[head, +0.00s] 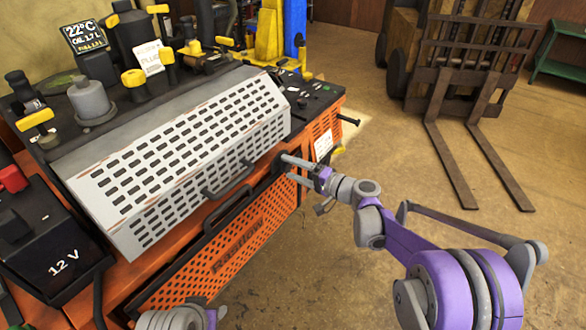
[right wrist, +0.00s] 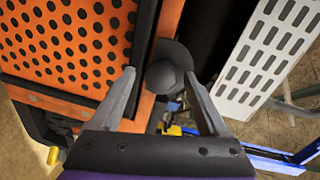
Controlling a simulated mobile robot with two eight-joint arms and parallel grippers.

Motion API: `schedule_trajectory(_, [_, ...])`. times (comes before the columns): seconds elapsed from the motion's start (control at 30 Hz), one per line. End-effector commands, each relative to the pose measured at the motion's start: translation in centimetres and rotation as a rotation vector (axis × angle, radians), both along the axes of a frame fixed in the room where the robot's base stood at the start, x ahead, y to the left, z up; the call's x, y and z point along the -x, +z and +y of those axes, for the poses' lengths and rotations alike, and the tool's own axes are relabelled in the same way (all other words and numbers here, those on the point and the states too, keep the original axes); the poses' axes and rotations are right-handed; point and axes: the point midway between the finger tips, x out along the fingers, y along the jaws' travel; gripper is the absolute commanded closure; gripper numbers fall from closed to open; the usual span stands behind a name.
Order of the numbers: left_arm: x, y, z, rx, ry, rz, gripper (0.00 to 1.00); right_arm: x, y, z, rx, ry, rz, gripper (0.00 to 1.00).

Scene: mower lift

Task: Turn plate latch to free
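The perforated light-grey plate (head: 185,155) slopes along the front top of the orange machine, with a dark handle (head: 228,180) on it; its slotted surface shows at right in the right wrist view (right wrist: 265,50). A dark round knob, apparently the plate latch (right wrist: 166,74), sits on the orange frame beside the plate. My right gripper (head: 290,168) is at the plate's lower right end. In the right wrist view its fingers (right wrist: 160,78) are spread on either side of the knob, with no clear contact.
An orange perforated panel (head: 225,245) with a dark handle lies below the plate. A black 12 V box (head: 45,235) stands at left. A dark rod (head: 346,121) sticks out at the machine's right end. A forklift (head: 450,75) stands behind open floor.

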Motion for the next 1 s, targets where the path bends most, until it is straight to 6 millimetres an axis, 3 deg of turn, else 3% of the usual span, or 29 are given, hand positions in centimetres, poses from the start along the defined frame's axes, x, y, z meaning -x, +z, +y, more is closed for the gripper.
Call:
schedule_trajectory(0.33, [0.1, -0.2, 0.0, 0.0, 0.0, 0.002, 0.5, 0.5, 0.1, -0.8, -0.002, -0.002, 0.001, 0.22])
schedule_trajectory(0.7, [0.7, -1.5, 0.0, 0.0, 0.0, 0.013, 0.5, 4.7, 0.7, -6.6, -0.001, -0.004, 0.001, 0.22])
schedule_trajectory(1.0, [0.8, -1.9, 0.0, 0.0, 0.0, 0.015, 0.5, 6.3, 1.1, -8.7, -0.002, -0.002, 0.0, 0.22])
